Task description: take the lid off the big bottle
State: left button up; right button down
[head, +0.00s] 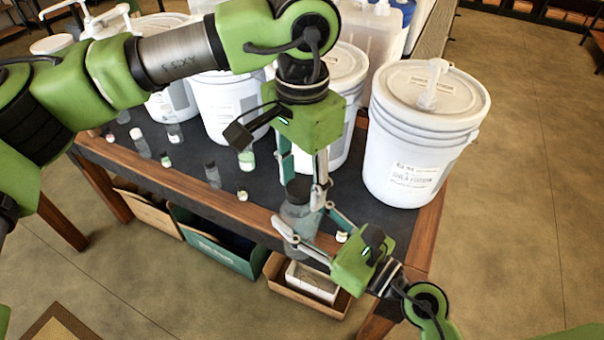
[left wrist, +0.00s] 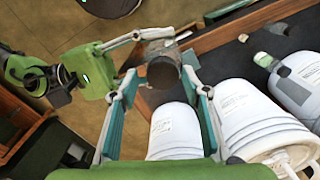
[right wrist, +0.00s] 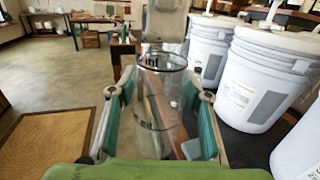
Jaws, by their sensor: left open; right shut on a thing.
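The big bottle (head: 296,218) is clear and upright at the table's front edge, with a dark lid (head: 299,187) on top. My right gripper (head: 304,226) is shut on the bottle's body from the front right. Its fingers lie along both sides of the clear bottle (right wrist: 160,95) in the right wrist view. My left gripper (head: 304,180) points down from above, open, with one finger on either side of the lid. In the left wrist view the round lid (left wrist: 163,72) lies between the left fingertips, with a gap beside it. The bottle's base is partly hidden.
Several white pump buckets (head: 415,150) stand along the back and right of the dark tabletop (head: 170,185). Several small bottles (head: 212,174) stand at the left. A small lidded jar (head: 342,237) is beside the right gripper. A green crate (head: 215,243) and cardboard boxes lie below.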

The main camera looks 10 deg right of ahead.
pick_arm(q)
jog(key=shift+s, duration=0.1)
jog(key=c, duration=1.2)
